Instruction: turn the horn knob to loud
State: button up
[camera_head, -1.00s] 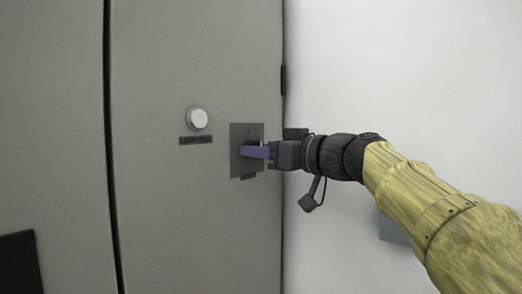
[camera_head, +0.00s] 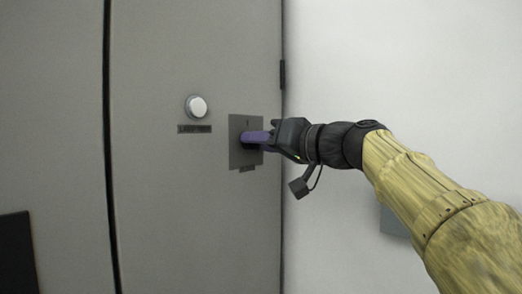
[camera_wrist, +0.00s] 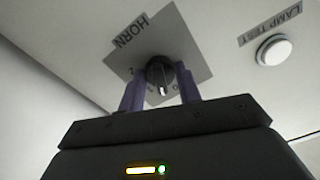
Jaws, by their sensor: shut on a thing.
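The horn knob (camera_wrist: 157,72) is dark and round with a white pointer mark, on a square grey plate (camera_wrist: 185,45) labelled HORN. In the wrist view the pointer points down the picture, toward my gripper's body; small marks sit around the knob, and I cannot read them all surely. My gripper (camera_head: 246,137) reaches the plate (camera_head: 238,158) from the right in the head view. Its purple fingers stand on both sides of the knob and are shut on it. In the head view the fingers hide the knob.
A white round lamp test button (camera_head: 197,107) with a dark label below sits left of the plate on the grey cabinet door (camera_head: 190,210). It also shows at the upper right in the wrist view (camera_wrist: 274,50). A pale wall (camera_head: 400,60) lies to the right.

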jog(key=shift+r+m+p, duration=0.1)
jog(key=shift+m+p, duration=0.3)
jog(key=shift+m, duration=9.2)
jog(key=o, duration=1)
